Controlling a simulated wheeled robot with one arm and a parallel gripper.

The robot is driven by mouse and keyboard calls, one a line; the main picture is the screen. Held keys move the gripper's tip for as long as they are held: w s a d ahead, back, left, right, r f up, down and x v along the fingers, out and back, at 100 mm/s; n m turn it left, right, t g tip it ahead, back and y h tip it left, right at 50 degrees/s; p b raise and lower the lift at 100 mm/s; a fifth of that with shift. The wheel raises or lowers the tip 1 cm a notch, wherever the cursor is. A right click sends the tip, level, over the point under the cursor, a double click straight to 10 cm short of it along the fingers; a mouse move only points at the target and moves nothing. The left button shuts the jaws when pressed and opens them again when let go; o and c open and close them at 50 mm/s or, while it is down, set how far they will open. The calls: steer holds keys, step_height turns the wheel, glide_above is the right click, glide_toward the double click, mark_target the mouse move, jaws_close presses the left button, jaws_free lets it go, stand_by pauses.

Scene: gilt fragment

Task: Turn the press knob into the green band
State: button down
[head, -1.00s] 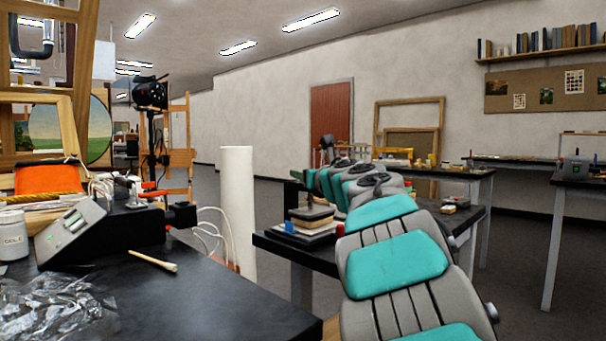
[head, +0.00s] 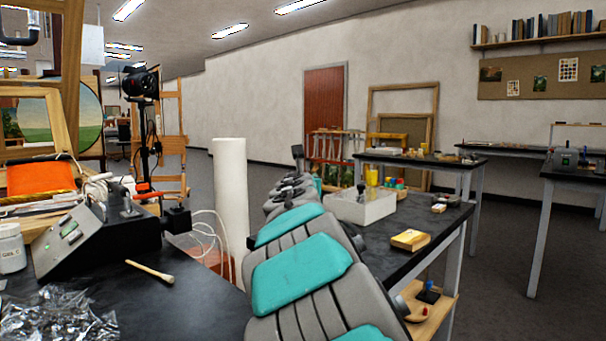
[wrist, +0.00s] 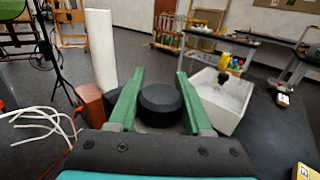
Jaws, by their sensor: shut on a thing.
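In the wrist view, my gripper (wrist: 160,78) has its two green fingers on either side of a round black knob (wrist: 161,104), which I take to be the press knob. The fingers are shut on it. A little of a grey base shows below the knob. No green band or pointer mark on the knob can be made out. In the head view, my arm reaches away over the dark table and hides most of the gripper and the knob.
A white bin (head: 358,208) stands on the dark table, right of the knob; it also shows in the wrist view (wrist: 220,100). A yellow block (head: 410,240) lies nearer. A tall white roll (head: 230,195) and white cables stand left. A brush (head: 150,271) lies on the near bench.

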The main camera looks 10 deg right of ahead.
steer(key=shift+r+m+h+p, duration=0.1)
steer(key=shift+m+h+p, duration=0.4)
steer(key=shift+h, duration=0.2)
steer(key=shift+d+m+g+h, duration=0.15)
steer(key=shift+m+g+h, duration=0.25)
steer(key=shift+h, duration=0.2)
steer(key=m+g+h, duration=0.1)
steer(key=h, duration=0.1)
steer(key=m+g+h, duration=0.1)
steer(key=m+h, duration=0.1)
steer(key=shift+s+d+f+g+p, duration=0.15)
steer(key=shift+d+f+g+p, duration=0.05)
steer(key=shift+d+g+p, duration=0.15)
steer(key=m+g+h, duration=0.3)
steer(key=shift+s+d, duration=0.35)
steer(key=shift+d, duration=0.05)
steer(key=shift+s+d+r+m+g+h, duration=0.1)
steer(key=shift+m+g+h, duration=0.3)
steer(key=shift+g, duration=0.1)
steer(key=shift+s+r+m+g+h, duration=0.1)
steer(key=shift+m+g+h, duration=0.2)
steer(key=shift+g+h, duration=0.15)
steer(key=shift+s+g, duration=0.1)
steer(key=shift+g, duration=0.2)
steer(key=shift+c, duration=1.7)
jaws_free()
